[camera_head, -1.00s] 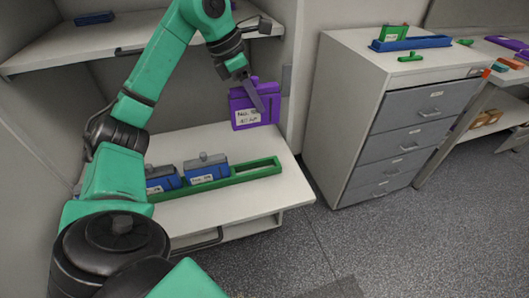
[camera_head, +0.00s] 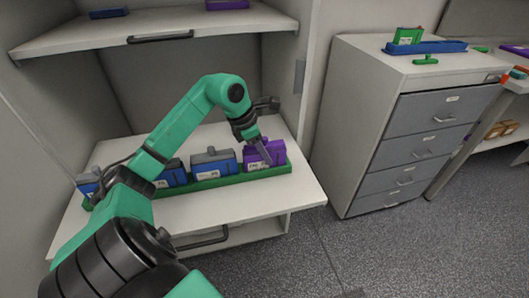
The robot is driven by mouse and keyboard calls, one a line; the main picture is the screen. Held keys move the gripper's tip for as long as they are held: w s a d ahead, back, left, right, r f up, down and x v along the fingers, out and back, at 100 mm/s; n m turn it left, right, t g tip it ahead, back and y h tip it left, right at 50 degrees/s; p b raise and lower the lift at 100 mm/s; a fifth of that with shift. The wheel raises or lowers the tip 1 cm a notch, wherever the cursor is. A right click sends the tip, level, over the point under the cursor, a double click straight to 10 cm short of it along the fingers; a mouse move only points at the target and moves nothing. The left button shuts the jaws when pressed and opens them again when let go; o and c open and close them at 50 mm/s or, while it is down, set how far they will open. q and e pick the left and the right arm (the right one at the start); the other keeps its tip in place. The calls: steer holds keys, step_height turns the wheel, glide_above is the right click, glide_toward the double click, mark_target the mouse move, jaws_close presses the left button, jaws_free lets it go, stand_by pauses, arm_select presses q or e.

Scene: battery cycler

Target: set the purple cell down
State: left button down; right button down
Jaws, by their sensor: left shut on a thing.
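The purple cell (camera_head: 277,152) stands upright at the right end of the green rack (camera_head: 221,182) on the white shelf. It sits in or just over the rack's end slot; I cannot tell whether it bears fully on the rack. My left gripper (camera_head: 264,154) is shut on the purple cell from above, its finger across the front of the cell. The cell's label is partly covered by the finger. My right gripper is not in view.
Blue cells (camera_head: 214,164) stand in the rack left of the purple cell. An upper shelf (camera_head: 160,30) hangs above. A grey drawer cabinet (camera_head: 345,110) stands to the right, with a blue tray (camera_head: 428,47) and a green cell (camera_head: 408,36) on top. The shelf front is clear.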

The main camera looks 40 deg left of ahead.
arm_select(q)
steer(key=c, duration=0.6)
jaws_free()
steer(key=shift+o, duration=0.2)
steer(key=shift+r, duration=0.2)
steer(key=v, duration=1.1)
steer(key=shift+s+a+r, duration=0.1)
steer(key=shift+s+r, duration=0.1)
steer(key=shift+r, duration=0.1)
